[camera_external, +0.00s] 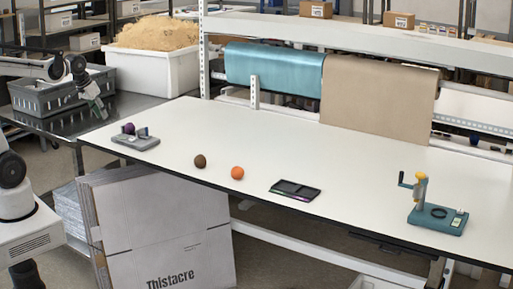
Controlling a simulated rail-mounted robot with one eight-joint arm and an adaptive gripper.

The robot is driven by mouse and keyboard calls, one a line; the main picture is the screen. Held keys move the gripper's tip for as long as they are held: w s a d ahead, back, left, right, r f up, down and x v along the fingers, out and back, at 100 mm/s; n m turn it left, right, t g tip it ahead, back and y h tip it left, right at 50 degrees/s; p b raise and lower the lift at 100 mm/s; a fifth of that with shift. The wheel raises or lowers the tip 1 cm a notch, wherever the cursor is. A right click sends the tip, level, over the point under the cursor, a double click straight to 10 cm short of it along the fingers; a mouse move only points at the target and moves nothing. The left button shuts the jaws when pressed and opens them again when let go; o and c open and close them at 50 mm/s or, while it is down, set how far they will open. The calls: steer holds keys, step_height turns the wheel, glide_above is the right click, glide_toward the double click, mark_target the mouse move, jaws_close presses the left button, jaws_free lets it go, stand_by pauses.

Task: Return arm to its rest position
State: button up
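My gripper (97,104) is at the upper left, pointing downward over the metal side table by the grey crate. It is apart from the white table and the objects on it. It is too small in the picture to tell whether its fingers are open or shut, and I see nothing clearly held in it. Part of my arm is cut off by the left picture edge.
The white table (330,225) holds a grey device (136,142) with a purple ball (129,128), a brown ball (200,161), an orange ball (237,173), a black tray (295,190) and a teal crank device (436,218). A grey crate (30,97) and white bin (153,70) stand behind.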

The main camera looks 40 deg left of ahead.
steer(key=s+d+f+m+t+b, duration=0.1)
steer(key=s+f+t, duration=0.1)
steer(key=s+f, duration=0.4)
steer(key=s, duration=0.4)
steer(key=shift+d+f, duration=0.25)
steer(key=shift+f, duration=0.15)
